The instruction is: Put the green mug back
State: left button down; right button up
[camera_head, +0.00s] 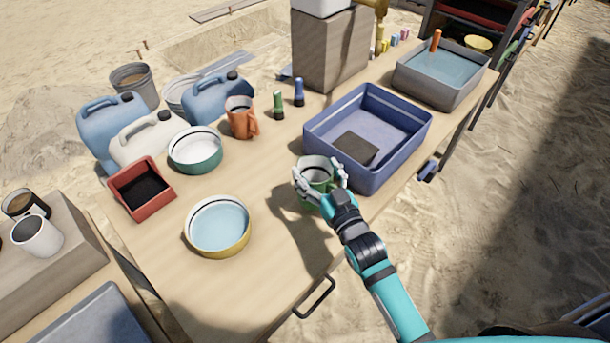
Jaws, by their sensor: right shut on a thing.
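The green mug (312,177) is at the front of the wooden table, just left of the blue bin. My right gripper (320,181) is shut on it, with a white finger on each side. The mug looks upright, with its pale inside showing at the top. I cannot tell whether its base touches the table. My right arm comes in from the lower right and hides part of the mug's near side. My left gripper is not in view.
A blue bin (412,163) stands right of the mug. A yellow bowl (219,247), a green bowl (196,167), a red tray (163,198) and an orange mug (241,118) stand to the left. Bare table (270,175) lies between them. A grey basin (410,85) is farther back.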

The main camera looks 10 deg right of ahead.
aim_at(302, 171)
jog(key=shift+w+a+f, duration=0.1)
jog(key=shift+w+a, duration=0.8)
jog(key=shift+w, duration=0.15)
jog(key=shift+w+a, duration=0.35)
jog(key=shift+w, duration=0.05)
notch_tip(302, 171, down, 3)
jog(key=shift+s+d+f, duration=0.1)
jog(key=shift+f, duration=0.2)
jog(key=shift+f, duration=0.15)
jog(key=o, duration=1.4)
